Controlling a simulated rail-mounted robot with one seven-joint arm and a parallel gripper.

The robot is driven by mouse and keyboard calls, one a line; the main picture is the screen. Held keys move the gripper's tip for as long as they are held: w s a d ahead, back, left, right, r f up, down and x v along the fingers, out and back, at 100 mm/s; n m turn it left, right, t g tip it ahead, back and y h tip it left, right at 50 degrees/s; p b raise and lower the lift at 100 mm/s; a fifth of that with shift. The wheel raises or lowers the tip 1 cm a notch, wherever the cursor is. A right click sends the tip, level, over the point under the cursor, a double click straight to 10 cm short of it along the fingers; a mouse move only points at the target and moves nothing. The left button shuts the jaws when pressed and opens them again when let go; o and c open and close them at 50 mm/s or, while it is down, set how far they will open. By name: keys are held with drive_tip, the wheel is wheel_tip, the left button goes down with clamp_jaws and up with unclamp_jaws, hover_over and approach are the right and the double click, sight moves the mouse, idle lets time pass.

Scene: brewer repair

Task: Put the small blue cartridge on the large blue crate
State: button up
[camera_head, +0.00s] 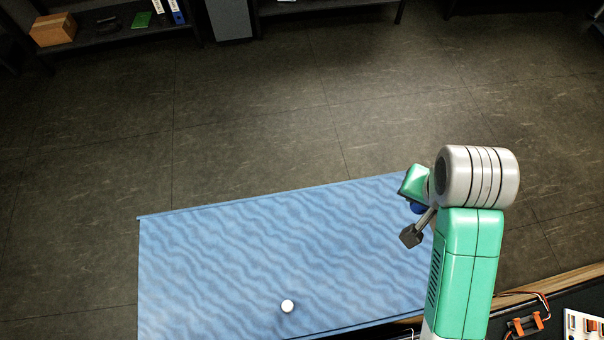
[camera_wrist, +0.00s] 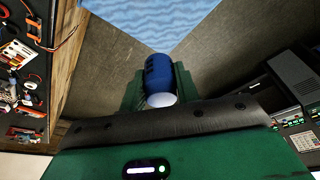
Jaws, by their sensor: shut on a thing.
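The small blue cartridge (camera_wrist: 158,70) is held between the two green fingers of my gripper (camera_wrist: 159,82) in the wrist view. It has a rounded white end facing the camera and dark marks on its side. In the head view, a bit of blue (camera_head: 417,208) shows beside my gripper (camera_head: 411,186), mostly covered by the arm. The large blue crate (camera_head: 250,245) has a wide, wavy-patterned blue top. My gripper is over or near its right end in the head view; the height is hard to tell. The crate also shows at the top of the wrist view (camera_wrist: 160,18).
A small white round thing (camera_head: 288,306) is on the crate's near part; the rest of the visible top is clear. A bench with tools and wires (camera_head: 525,322) is at the lower right. Shelves with a cardboard box (camera_head: 54,29) stand far back. A keypad device (camera_wrist: 301,142) shows in the wrist view.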

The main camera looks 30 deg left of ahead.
drive_tip(key=w+d+f+n+b, duration=0.1)
drive_tip(key=d+f+b, duration=0.2)
drive_tip(key=f, duration=0.7)
drive_tip(key=w+d+f+n+b, duration=0.1)
drive_tip(key=d+f+b, duration=0.15)
drive_tip(key=f, duration=0.85)
drive_tip(key=n+b, duration=0.1)
drive_tip(key=b, duration=0.4)
hover_over(387, 276)
wheel_tip(387, 276, down, 17)
drive_tip(key=shift+y, duration=0.3)
drive_tip(key=s+a+f, duration=0.1)
drive_tip(key=s, duration=0.4)
drive_tip(key=s+a+f, duration=0.1)
drive_tip(key=s+f, duration=0.1)
drive_tip(key=s, duration=0.3)
drive_tip(key=s+a+f, duration=0.1)
drive_tip(key=s+a, duration=0.1)
drive_tip(key=s, duration=0.4)
drive_tip(key=shift+s+a+f, duration=0.1)
drive_tip(key=shift+f, duration=0.15)
drive_tip(key=shift+s, duration=0.3)
drive_tip(key=shift+w, duration=0.1)
